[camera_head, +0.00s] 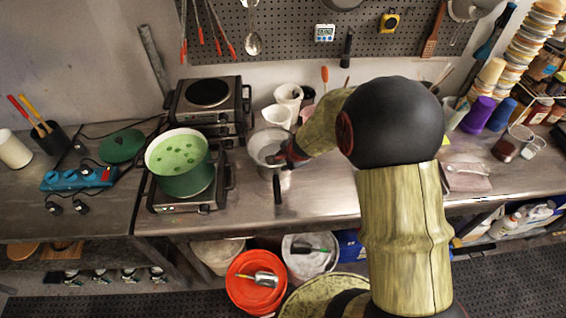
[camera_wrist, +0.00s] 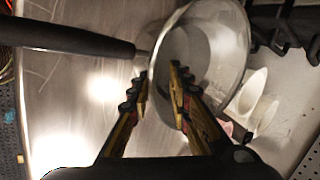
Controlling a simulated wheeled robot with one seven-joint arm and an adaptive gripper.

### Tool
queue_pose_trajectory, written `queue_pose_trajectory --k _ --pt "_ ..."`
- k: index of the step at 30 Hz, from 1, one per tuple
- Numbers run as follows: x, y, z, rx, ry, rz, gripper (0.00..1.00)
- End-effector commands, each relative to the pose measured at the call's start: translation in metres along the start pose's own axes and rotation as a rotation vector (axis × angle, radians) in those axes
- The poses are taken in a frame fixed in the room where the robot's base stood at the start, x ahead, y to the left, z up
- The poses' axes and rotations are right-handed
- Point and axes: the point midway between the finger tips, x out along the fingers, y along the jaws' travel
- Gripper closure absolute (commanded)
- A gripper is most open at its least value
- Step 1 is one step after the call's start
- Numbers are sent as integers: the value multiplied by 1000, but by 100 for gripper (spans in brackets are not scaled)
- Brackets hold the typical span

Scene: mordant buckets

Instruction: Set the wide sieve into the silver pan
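The silver pan (camera_head: 262,142) stands on the metal counter right of the hot plates, its dark handle (camera_head: 278,190) pointing to the front. In the wrist view its shiny round wall (camera_wrist: 238,50) and black handle (camera_wrist: 70,38) show. My gripper (camera_head: 283,157) is at the pan's right side. In the wrist view my gripper (camera_wrist: 160,82) has its fingertips apart at the near rim, one finger outside and one over the inside. A round, pale bowl-shaped tool (camera_head: 472,8), possibly a sieve, hangs at the top right.
A green pot (camera_head: 186,180) with green liquid sits on the front hot plate, left of the pan. White cups (camera_head: 288,96) stand behind the pan. Purple cups (camera_head: 478,114) and stacked bowls are at the right. Buckets (camera_head: 255,290) stand below. The counter in front of the pan is clear.

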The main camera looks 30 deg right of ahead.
Motion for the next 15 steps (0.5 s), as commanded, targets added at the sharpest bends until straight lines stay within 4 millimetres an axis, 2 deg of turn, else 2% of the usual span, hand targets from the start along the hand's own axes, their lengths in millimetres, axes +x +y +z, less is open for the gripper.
queue_pose_trajectory --k 4,15 --pt "0 0 0 0 0 1 71" --pt "-5 1 0 -1 0 1 71"
